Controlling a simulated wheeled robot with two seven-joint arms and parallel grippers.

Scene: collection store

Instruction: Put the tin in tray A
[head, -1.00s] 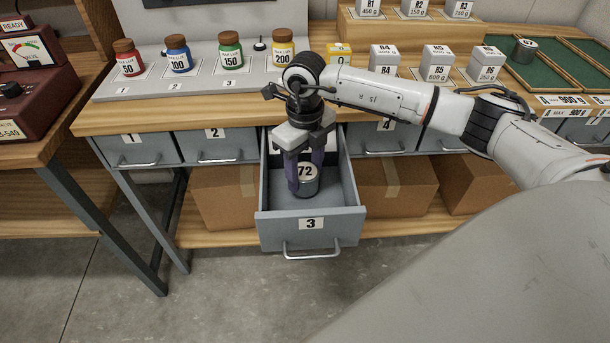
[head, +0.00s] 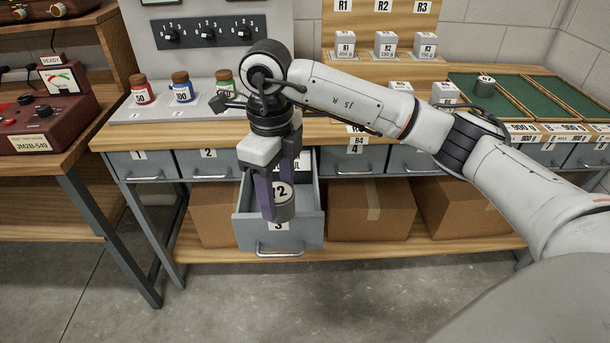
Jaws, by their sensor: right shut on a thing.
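The tin (head: 284,206) is a short grey cylinder with a pale numbered label, partly covered by a finger. My right gripper (head: 276,203) points down and is shut on it. The tin is raised within or just above the open drawer 3 (head: 306,230), and overlaps its front panel in the picture. Green-lined trays (head: 519,97) stand at the right of the bench. Another grey tin (head: 484,86) stands in or beside the leftmost tray. I cannot read which tray is A. My left gripper is out of view.
Small jars (head: 182,88) stand at the left of the bench, partly behind my arm. Grey weight blocks (head: 385,44) stand on a wooden step at the back. Cardboard boxes (head: 372,212) are on the lower shelf. My right arm crosses above the bench.

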